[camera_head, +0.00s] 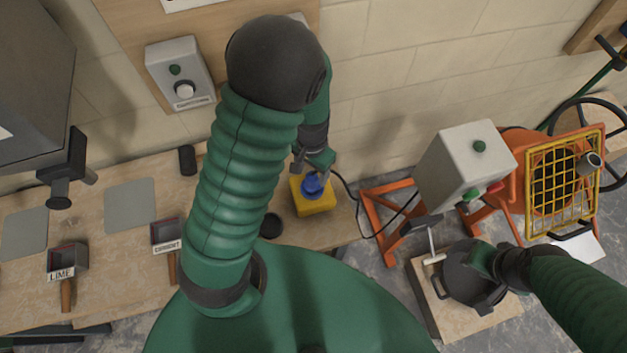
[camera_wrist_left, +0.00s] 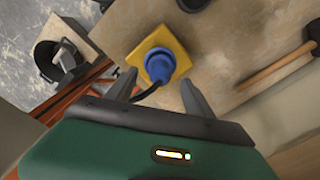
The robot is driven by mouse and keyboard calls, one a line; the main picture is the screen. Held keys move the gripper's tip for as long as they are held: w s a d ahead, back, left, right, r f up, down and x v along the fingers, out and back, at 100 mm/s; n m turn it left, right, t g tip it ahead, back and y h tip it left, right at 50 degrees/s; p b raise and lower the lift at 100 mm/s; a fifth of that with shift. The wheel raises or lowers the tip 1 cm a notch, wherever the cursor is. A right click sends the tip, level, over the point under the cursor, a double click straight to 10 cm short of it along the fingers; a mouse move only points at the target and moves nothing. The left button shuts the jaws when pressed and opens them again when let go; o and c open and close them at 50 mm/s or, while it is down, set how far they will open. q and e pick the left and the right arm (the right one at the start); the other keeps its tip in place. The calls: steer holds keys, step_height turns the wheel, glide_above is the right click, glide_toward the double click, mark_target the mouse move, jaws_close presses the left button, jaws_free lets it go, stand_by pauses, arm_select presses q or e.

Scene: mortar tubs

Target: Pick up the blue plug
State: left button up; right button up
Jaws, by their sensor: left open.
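The blue plug (camera_head: 312,187) stands on top of a yellow block (camera_head: 318,207) near the right end of the workbench. A black cable runs from it. In the left wrist view the plug (camera_wrist_left: 159,66) is ahead of my fingertips, roughly centred between them, on the yellow block (camera_wrist_left: 181,48). My left gripper (camera_head: 317,163) is just above and behind the plug in the head view; it also shows in the left wrist view (camera_wrist_left: 160,88), open and empty, with its fingers apart. My right gripper (camera_head: 487,262) is at the black bucket (camera_head: 465,282); its fingers are not clear.
Lime (camera_head: 68,262) and cement (camera_head: 165,235) scoops lie on the workbench (camera_head: 110,285) at the left. A grey control box (camera_head: 462,165) and an orange mixer with a yellow grille (camera_head: 563,180) stand at the right. The black cable (camera_head: 365,236) hangs off the bench's right end.

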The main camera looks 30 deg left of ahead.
mark_target(312, 179)
arm_select(q)
steer(key=shift+w+d+f, duration=0.1)
steer(key=shift+w+f, duration=0.05)
steer(key=shift+f, duration=0.3)
steer(key=f, duration=0.3)
steer(key=shift+s+f, duration=0.25)
steer(key=shift+f, duration=0.45)
steer(key=shift+w+a+f, duration=0.1)
steer(key=shift+w+a, duration=0.1)
steer(key=shift+a, duration=0.05)
steer(key=shift+d, duration=0.1)
steer(key=c, duration=1.3)
